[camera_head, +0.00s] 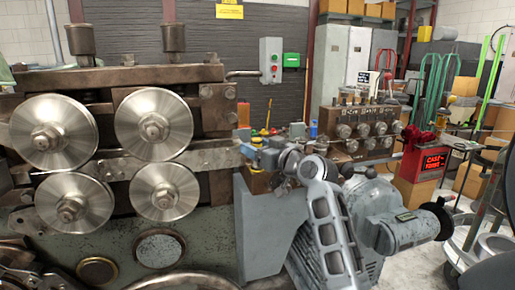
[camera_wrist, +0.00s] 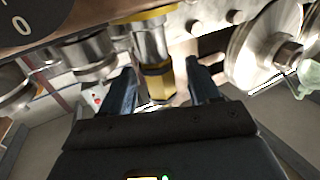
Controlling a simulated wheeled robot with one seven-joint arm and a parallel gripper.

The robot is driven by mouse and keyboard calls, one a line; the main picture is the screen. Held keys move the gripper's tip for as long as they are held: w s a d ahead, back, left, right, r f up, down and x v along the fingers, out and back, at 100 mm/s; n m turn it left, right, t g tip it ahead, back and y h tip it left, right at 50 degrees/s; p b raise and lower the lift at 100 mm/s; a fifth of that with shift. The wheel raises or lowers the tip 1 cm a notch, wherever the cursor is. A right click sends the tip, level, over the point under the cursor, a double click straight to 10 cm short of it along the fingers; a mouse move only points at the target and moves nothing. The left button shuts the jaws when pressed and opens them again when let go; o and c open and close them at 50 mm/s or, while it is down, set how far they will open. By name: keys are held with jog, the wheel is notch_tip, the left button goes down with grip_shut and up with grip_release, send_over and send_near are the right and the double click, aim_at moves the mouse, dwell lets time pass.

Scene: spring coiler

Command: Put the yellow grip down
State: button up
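In the wrist view a yellow, faceted grip (camera_wrist: 157,82) hangs below a bright metal cylinder with a yellow band at its top. My gripper (camera_wrist: 163,88) has its two dark blue fingers apart, one on each side of the grip. Gaps show between the grip and both fingers, so it looks open and not clamped on it. In the head view my gripper (camera_head: 252,153) is small, beside the right end of the roller machine. Small yellow parts show close to it there, but I cannot tell which is the grip.
The machine with large steel rollers (camera_head: 153,124) fills the left. A grey motor (camera_head: 400,230) stands at the lower right. A second roller block (camera_head: 358,128) and a red sign box (camera_head: 420,163) stand behind. In the wrist view, a large disc (camera_wrist: 262,50) is close on the right.

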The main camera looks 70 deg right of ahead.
jog(key=shift+r, duration=0.1)
jog(key=shift+r, duration=0.1)
jog(key=b+v, duration=0.2)
jog(key=v, duration=1)
